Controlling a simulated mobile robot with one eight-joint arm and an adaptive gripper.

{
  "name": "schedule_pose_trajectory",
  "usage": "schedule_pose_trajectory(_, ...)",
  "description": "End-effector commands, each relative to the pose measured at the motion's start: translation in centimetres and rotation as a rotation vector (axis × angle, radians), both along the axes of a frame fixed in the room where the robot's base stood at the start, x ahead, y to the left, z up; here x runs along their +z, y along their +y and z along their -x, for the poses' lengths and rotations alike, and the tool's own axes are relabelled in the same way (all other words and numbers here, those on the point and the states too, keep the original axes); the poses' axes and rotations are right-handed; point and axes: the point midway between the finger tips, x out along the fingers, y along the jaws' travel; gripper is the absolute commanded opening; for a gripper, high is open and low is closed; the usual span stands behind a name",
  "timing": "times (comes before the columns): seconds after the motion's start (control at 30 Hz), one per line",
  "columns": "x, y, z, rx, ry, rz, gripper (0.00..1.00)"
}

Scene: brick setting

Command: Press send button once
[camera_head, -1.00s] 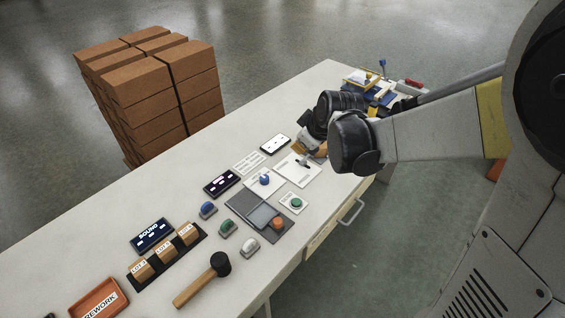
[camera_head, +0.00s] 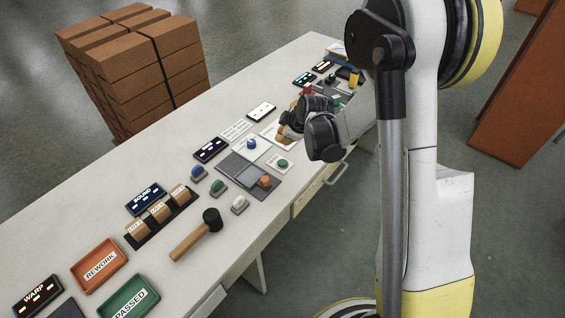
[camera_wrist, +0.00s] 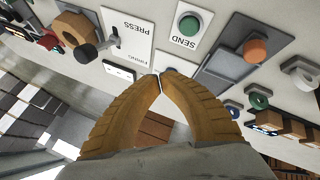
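The send button (camera_head: 283,163) is a round green cap on a small white plate on the bench. In the wrist view the green send button (camera_wrist: 189,26) sits above the fingertips, with the word SEND on its plate. My gripper (camera_wrist: 160,77) has two tan, ridged fingers whose tips meet, with nothing seen between them. In the head view my gripper (camera_head: 281,140) is over the bench just beyond the send button, apart from it. The cap is uncovered in both views.
An orange button (camera_head: 265,181) on a grey panel sits beside the send plate. The firing press plate (camera_wrist: 130,45) with its lever is on the other side. A mallet (camera_head: 195,236), trays and coloured knobs lie toward the near left. Stacked bricks (camera_head: 135,70) stand behind the bench.

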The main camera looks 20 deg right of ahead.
Motion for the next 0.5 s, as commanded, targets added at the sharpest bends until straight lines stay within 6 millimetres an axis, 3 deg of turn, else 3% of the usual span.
schedule_pose_trajectory(0.27,-2.1,0.0,0.0,-0.001,0.0,-0.001,0.0)
schedule_pose_trajectory(0.5,-5.6,0.0,0.0,-0.001,0.0,-0.001,0.0)
